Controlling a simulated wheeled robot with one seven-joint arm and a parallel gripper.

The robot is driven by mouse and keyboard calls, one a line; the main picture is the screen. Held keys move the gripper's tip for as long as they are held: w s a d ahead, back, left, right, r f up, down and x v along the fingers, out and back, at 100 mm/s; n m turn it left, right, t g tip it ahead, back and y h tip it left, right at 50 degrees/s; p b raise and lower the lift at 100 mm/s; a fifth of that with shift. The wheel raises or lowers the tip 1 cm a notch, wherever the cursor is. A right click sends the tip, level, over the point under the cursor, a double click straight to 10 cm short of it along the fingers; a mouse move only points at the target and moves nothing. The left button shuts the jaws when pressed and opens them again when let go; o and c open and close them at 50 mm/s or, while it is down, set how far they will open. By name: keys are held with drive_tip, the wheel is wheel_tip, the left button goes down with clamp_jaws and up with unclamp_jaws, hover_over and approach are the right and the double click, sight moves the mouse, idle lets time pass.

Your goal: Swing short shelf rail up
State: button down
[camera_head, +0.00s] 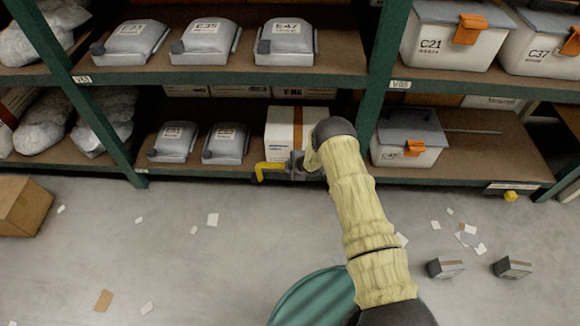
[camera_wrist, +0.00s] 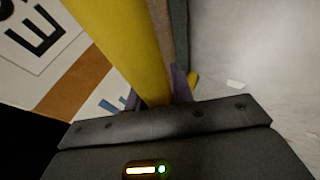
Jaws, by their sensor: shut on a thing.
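The short shelf rail (camera_head: 272,166) is a yellow bar with a bent left end. It lies about level along the front edge of the lower shelf (camera_head: 220,173), in front of a white box with a brown stripe (camera_head: 283,128). My gripper (camera_head: 294,168) is at the rail's right part and shut on it. In the wrist view the yellow rail (camera_wrist: 125,40) runs down between the purple fingers of my gripper (camera_wrist: 157,94). My wrist and arm hide whatever lies to the right of the grip.
Grey pouches (camera_head: 225,143) stand left of the box, and a grey-lidded bin (camera_head: 408,138) stands right. A green upright (camera_head: 386,60) rises near my arm. Small boxes (camera_head: 445,267) and paper scraps lie on the floor. A cardboard box (camera_head: 22,205) is at far left.

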drive_tip(key=shift+s+f, duration=0.15)
drive_tip(key=c, duration=1.2)
unclamp_jaws()
